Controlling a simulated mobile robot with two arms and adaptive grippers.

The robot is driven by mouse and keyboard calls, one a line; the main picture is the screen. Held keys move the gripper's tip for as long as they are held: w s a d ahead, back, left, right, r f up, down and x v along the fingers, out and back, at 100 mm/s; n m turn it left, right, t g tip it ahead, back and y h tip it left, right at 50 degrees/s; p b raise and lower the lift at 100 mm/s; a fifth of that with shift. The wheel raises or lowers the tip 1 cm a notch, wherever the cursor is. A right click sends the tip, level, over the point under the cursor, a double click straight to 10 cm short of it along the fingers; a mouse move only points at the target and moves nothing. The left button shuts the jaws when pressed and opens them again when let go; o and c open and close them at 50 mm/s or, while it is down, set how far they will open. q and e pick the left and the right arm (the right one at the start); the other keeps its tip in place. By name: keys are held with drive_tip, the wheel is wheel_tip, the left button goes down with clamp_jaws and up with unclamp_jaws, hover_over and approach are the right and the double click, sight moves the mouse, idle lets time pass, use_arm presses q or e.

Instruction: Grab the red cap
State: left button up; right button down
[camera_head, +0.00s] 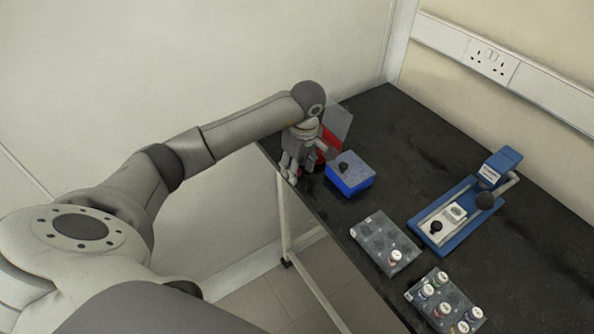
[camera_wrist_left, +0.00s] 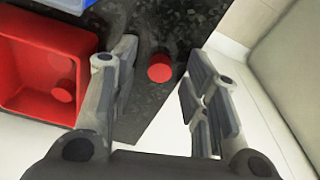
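The round red cap (camera_wrist_left: 160,68) lies on the dark tabletop near its edge in the left wrist view. My left gripper (camera_wrist_left: 158,77) is open, with one finger on each side of the cap in that picture. No contact with the cap shows, and I cannot tell the height above it. In the head view my left gripper (camera_head: 290,168) points down at the table's near left corner, and the cap cannot be made out there. My right gripper is not in view.
An open red bin (camera_wrist_left: 35,112) stands close beside the left finger, with a round red piece (camera_wrist_left: 62,94) inside. A blue box (camera_head: 350,182) is beside the bin. Two vial racks (camera_head: 372,232) (camera_head: 455,292) and a blue device (camera_head: 455,220) stand farther right.

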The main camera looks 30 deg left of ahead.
use_arm(q)
drive_tip(key=c, duration=0.6)
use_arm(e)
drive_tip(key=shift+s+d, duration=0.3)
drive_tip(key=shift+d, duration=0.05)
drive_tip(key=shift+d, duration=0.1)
